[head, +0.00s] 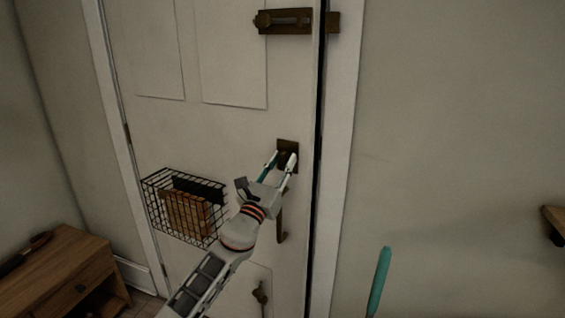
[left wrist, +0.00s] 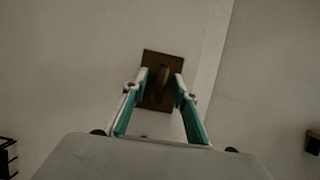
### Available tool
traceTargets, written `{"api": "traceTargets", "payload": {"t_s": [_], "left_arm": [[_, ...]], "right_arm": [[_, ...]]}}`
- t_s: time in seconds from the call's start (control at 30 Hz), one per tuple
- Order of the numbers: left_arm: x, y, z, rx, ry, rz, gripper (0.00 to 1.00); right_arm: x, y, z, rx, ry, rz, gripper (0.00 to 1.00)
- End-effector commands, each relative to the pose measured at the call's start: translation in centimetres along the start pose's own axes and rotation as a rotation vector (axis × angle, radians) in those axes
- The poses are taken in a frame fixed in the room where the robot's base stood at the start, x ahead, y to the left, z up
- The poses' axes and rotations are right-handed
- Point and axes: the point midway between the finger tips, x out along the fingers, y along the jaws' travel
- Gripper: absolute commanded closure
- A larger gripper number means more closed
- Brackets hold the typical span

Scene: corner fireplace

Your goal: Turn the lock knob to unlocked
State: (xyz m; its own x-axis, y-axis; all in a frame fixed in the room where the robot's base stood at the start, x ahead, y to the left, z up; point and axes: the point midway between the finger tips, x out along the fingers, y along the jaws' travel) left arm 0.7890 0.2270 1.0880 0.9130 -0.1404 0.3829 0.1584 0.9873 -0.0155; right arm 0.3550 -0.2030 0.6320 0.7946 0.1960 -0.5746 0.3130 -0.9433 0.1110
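The lock knob (left wrist: 162,84) is dark bronze and sits on a square brown plate (head: 287,145) on the white door, near its right edge. It appears upright in the left wrist view. My left gripper (head: 283,158) is at the plate with its fingers apart. In the left wrist view its fingertips (left wrist: 161,78) are on either side of the knob, with gaps showing; contact cannot be made out. In the head view the fingers partly hide the knob.
A sliding bolt (head: 285,21) is higher on the door. A door handle (head: 281,222) hangs below the lock. A wire basket (head: 160,205) is on the door at left. A wooden cabinet (head: 70,265) stands at lower left. The wall at right is mostly bare.

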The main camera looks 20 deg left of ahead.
Motion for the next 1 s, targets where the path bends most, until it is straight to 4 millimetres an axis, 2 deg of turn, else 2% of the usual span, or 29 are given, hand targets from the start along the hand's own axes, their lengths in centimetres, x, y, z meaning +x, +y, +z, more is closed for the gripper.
{"api": "traceTargets", "payload": {"t_s": [0.17,0.4,0.6,0.8,1.0], "left_arm": [[-2.3,0.0,-0.1,0.001,0.003,0.000,0.72],[-7.2,0.0,-0.1,0.000,0.003,0.000,0.72],[-10.3,0.0,-0.1,0.000,0.003,0.000,0.72],[-11.7,0.0,-0.1,0.000,0.001,0.000,0.72],[-11.8,0.0,0.0,0.000,0.001,0.000,0.72]], "right_arm": [[0.0,0.0,-0.1,0.001,0.001,-0.001,0.60],[0.0,-0.1,-0.1,0.001,0.002,-0.001,0.60],[0.0,-0.1,-0.1,0.001,0.002,-0.001,0.60],[0.1,-0.1,-0.1,0.001,0.002,-0.001,0.60],[0.1,-0.1,-0.1,0.002,0.003,-0.001,0.60]]}}
